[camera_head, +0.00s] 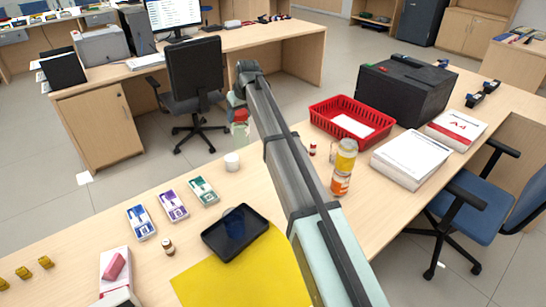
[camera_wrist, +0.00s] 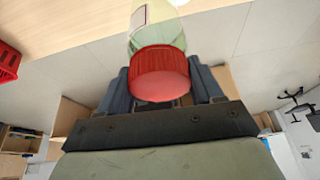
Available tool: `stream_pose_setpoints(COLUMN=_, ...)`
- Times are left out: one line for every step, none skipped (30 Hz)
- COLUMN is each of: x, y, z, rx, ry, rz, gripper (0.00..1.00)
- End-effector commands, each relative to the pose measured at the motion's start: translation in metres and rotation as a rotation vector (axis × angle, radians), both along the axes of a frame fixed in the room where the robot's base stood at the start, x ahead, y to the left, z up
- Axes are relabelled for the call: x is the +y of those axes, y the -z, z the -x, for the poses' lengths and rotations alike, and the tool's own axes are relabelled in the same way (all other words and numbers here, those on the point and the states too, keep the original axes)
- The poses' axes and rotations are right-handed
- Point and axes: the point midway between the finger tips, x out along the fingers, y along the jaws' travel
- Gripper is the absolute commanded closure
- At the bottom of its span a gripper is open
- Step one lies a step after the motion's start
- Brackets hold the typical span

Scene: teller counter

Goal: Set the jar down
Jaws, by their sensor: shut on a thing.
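The jar (camera_head: 240,130) has a pale green see-through body and a red lid; in the head view it is near the far edge of the counter, partly hidden by my arm. In the wrist view its red lid (camera_wrist: 160,75) is between the two dark fingers, and its body (camera_wrist: 160,22) runs out of the top of the picture. My gripper (camera_head: 238,108) is shut on the jar at the lid; it also shows in the wrist view (camera_wrist: 161,86). Whether the jar's base touches the counter (camera_head: 120,220) cannot be told.
A white cup (camera_head: 232,161) stands close below the jar in the head view. A red basket (camera_head: 352,119) and an orange-labelled bottle (camera_head: 343,168) are right of my arm.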

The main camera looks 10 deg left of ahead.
Motion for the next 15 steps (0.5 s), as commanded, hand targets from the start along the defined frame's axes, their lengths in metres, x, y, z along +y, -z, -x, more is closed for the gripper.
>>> stream_pose_setpoints(x=-0.021, y=-0.001, z=-0.013, rx=0.000, ry=0.026, rz=-0.001, gripper=0.96)
stream_pose_setpoints(x=-0.033, y=-0.001, z=-0.019, rx=0.000, ry=0.040, rz=-0.001, gripper=0.96)
stream_pose_setpoints(x=-0.047, y=-0.001, z=-0.026, rx=0.000, ry=0.056, rz=-0.001, gripper=0.96)
stream_pose_setpoints(x=-0.057, y=-0.001, z=-0.031, rx=0.001, ry=0.068, rz=-0.002, gripper=0.96)
stream_pose_setpoints(x=-0.067, y=-0.001, z=-0.036, rx=0.001, ry=0.078, rz=-0.002, gripper=0.96)
stream_pose_setpoints(x=-0.079, y=-0.001, z=-0.042, rx=0.002, ry=0.092, rz=-0.003, gripper=0.96)
stream_pose_setpoints(x=-0.086, y=-0.001, z=-0.046, rx=0.002, ry=0.099, rz=-0.002, gripper=0.96)
stream_pose_setpoints(x=-0.093, y=-0.001, z=-0.049, rx=0.002, ry=0.107, rz=-0.004, gripper=0.96)
stream_pose_setpoints(x=-0.102, y=-0.001, z=-0.053, rx=0.002, ry=0.115, rz=-0.004, gripper=0.96)
stream_pose_setpoints(x=-0.107, y=-0.001, z=-0.056, rx=0.002, ry=0.120, rz=-0.004, gripper=0.96)
stream_pose_setpoints(x=-0.111, y=-0.002, z=-0.058, rx=0.002, ry=0.125, rz=-0.004, gripper=0.96)
stream_pose_setpoints(x=-0.117, y=-0.002, z=-0.062, rx=0.003, ry=0.130, rz=-0.005, gripper=0.96)
stream_pose_setpoints(x=-0.121, y=-0.002, z=-0.065, rx=0.003, ry=0.132, rz=-0.005, gripper=0.96)
stream_pose_setpoints(x=-0.122, y=-0.003, z=-0.069, rx=0.003, ry=0.129, rz=-0.006, gripper=0.96)
stream_pose_setpoints(x=-0.117, y=-0.004, z=-0.072, rx=0.002, ry=0.112, rz=-0.006, gripper=0.96)
